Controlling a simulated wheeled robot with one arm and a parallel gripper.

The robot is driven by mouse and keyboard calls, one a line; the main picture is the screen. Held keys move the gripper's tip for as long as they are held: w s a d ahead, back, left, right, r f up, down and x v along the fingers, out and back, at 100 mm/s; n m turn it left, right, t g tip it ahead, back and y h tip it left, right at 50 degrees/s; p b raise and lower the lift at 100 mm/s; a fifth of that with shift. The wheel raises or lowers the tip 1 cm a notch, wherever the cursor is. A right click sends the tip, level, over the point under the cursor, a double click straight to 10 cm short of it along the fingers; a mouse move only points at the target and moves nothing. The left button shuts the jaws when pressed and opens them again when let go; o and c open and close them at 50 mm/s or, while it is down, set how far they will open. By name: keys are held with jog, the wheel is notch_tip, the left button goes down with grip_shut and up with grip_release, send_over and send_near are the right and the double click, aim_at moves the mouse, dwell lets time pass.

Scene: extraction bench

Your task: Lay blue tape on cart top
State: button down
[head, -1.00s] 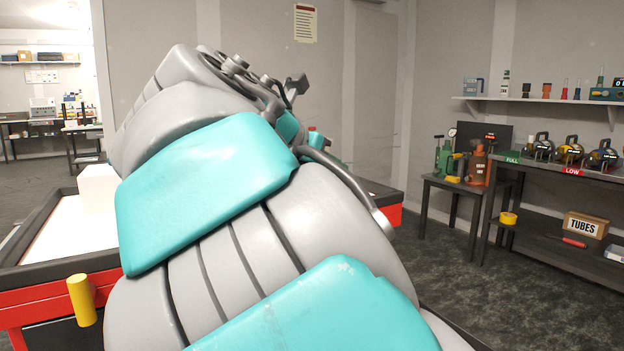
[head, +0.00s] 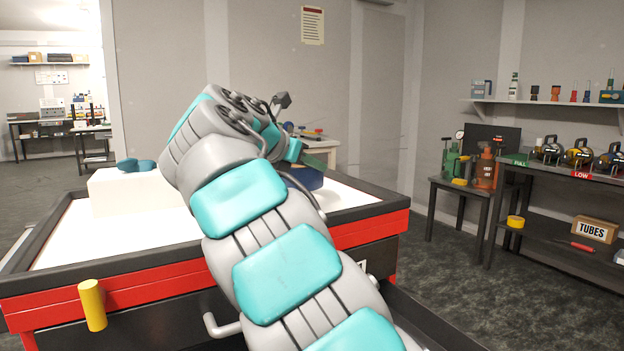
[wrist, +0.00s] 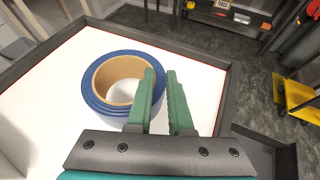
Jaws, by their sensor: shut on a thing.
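The blue tape (head: 306,180) is a thick blue roll with a tan core, partly hidden behind my arm in the head view. It also shows in the wrist view (wrist: 89,92), lying flat with its hole facing up. My gripper (wrist: 162,74) has its green fingers closed on the near right wall of the roll, one finger on the hole side and one outside. The red and black cart (head: 120,283) has a white top, and the tape is over its right part. I cannot tell whether the roll touches the top.
A white block (head: 128,195) with a teal object (head: 137,164) on it stands on the cart's left part. A dark raised rim surrounds the top. A yellow handle (head: 92,305) sticks out in front. A shelf bench (head: 545,235) stands at the right, with floor between.

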aim_at(308, 179)
jog(key=shift+f+b, duration=0.6)
jog(key=shift+f, duration=1.15)
jog(key=c, duration=0.8)
grip_release()
jog(key=shift+f, duration=0.1)
jog(key=p+v, duration=0.1)
jog(key=v, duration=1.1)
jog(key=shift+a, duration=0.1)
